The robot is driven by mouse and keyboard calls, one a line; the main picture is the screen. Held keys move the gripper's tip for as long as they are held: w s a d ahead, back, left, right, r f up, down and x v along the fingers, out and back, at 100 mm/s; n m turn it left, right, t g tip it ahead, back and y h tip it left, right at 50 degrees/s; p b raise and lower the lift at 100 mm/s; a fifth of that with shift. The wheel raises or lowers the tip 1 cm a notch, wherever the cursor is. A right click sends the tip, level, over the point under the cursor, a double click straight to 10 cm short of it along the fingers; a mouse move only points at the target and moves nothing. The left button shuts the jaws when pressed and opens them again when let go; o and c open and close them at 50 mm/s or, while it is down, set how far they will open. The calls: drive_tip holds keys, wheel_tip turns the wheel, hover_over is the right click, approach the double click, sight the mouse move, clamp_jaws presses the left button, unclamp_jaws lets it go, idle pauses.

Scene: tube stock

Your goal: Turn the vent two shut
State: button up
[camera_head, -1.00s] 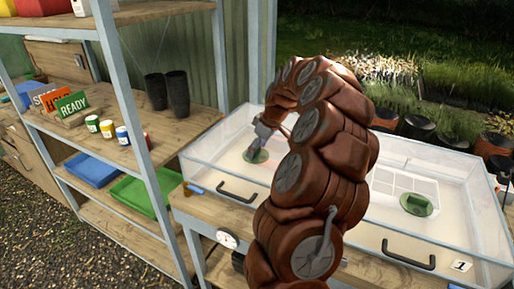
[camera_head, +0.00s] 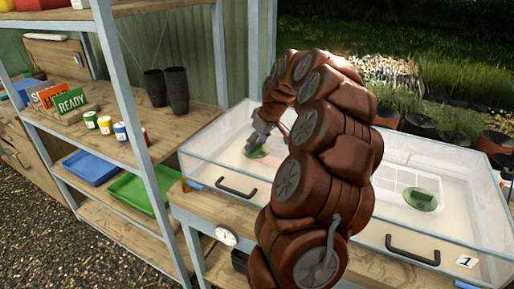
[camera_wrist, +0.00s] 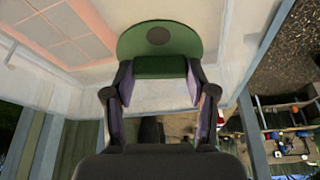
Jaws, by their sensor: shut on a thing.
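A round green vent (camera_head: 258,154) sits in the clear lid of the left box (camera_head: 221,169). I see no number on that box; my arm covers part of its front. My gripper (camera_head: 255,145) reaches down onto this vent. In the wrist view, the vent (camera_wrist: 158,41) is a green disc with a dark round spot. Its raised green grip (camera_wrist: 160,67) lies between the two fingers of my gripper (camera_wrist: 160,82), which is shut on it. How far the vent is turned is hard to tell.
The right box, labelled 1 (camera_head: 466,261), has its own green vent (camera_head: 420,198). Black handles (camera_head: 236,187) are on the box fronts. A shelf unit (camera_head: 134,128) with cups, pots, trays and signs stands close on the left. Dark pots line the back right.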

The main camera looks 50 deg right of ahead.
drive_tip(key=m+b, duration=0.1)
drive_tip(key=b, duration=0.1)
drive_tip(key=m+h+b, duration=0.1)
drive_tip(key=m+b, duration=0.1)
drive_tip(key=shift+f+m, duration=0.3)
drive_tip(key=m+h+b, duration=0.1)
drive_tip(key=m+b, duration=0.2)
drive_tip(key=shift+a+m+g+h, duration=0.1)
drive_tip(key=shift+m+g+h, duration=0.2)
drive_tip(key=shift+g+h, duration=0.1)
drive_tip(key=m+g+h+b, duration=0.1)
drive_tip(key=m+b, duration=0.2)
drive_tip(key=m, duration=0.1)
drive_tip(key=shift+w+r+m, duration=0.1)
drive_tip(key=shift+r+m, duration=0.05)
drive_tip(key=shift+m, duration=0.15)
drive_tip(key=shift+w+a+r+m+g+h+b, duration=0.1)
drive_tip(key=shift+m+g+h+b, duration=0.5)
drive_tip(key=shift+m, duration=1.1)
drive_tip(key=shift+y, duration=0.3)
drive_tip(key=o, duration=1.2)
drive_tip(key=shift+c, duration=0.2)
drive_tip(key=v, duration=1.2)
drive_tip(key=shift+w, duration=0.15)
